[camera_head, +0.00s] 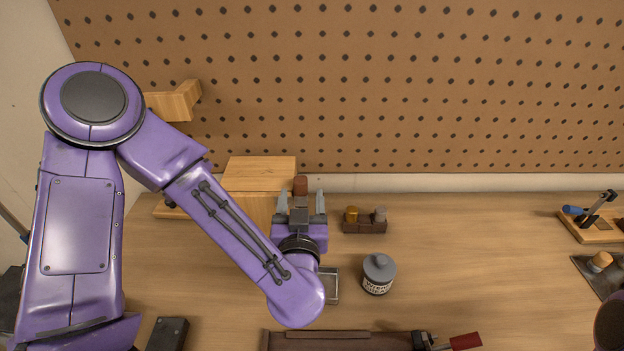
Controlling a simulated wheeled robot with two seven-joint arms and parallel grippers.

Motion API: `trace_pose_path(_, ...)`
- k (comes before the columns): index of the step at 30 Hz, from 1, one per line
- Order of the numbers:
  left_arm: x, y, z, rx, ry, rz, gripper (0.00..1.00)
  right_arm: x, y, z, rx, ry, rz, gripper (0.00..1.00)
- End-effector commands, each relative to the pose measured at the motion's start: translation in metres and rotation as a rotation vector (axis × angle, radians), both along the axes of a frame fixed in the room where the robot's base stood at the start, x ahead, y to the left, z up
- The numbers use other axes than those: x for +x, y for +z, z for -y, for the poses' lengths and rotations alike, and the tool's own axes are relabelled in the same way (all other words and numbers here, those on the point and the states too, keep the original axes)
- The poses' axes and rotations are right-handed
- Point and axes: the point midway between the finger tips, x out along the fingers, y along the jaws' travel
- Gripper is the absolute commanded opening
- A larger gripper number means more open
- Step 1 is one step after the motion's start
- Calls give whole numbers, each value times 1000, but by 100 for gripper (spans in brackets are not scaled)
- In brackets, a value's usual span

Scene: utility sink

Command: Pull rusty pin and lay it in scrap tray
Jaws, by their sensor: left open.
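A reddish-brown upright piece (300,186), which looks like the rusty pin, shows at the right edge of a wooden block (258,172). My left gripper (301,200) is open and points away from me, with one finger on either side of the brown piece in the picture. I cannot tell whether they touch it. The gripper hides the piece's lower part. A small metal-rimmed tray (333,285), probably the scrap tray, lies on the bench, partly hidden by my left wrist. My right gripper is not in view.
A brown holder (364,226) with two small pegs and a grey-lidded jar (378,273) stand right of the gripper. A dark case (340,341) and a red-handled tool (464,341) lie in front. The bench's right middle is clear; a pegboard (400,80) stands behind.

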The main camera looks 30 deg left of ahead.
Motion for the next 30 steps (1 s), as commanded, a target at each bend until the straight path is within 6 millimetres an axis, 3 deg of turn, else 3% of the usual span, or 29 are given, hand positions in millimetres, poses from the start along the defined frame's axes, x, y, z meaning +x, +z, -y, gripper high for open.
trace_pose_path(1, 4, -11, -5, -9, 6, 5, 62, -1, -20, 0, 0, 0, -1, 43)
trace_pose_path(2, 8, -10, -7, -7, 5, 6, 62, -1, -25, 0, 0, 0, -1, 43)
trace_pose_path(4, 21, 1, -12, -6, 4, -1, 62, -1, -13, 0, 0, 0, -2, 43)
trace_pose_path(16, 83, -5, -35, -2, 6, -11, 62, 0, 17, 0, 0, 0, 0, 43)
trace_pose_path(25, 93, -8, -39, 0, 2, -8, 62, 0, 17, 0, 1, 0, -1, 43)
trace_pose_path(26, 93, -8, -39, 0, 2, -8, 58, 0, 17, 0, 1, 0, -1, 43)
trace_pose_path(30, 92, -8, -39, 0, 2, -8, 13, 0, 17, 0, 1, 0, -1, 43)
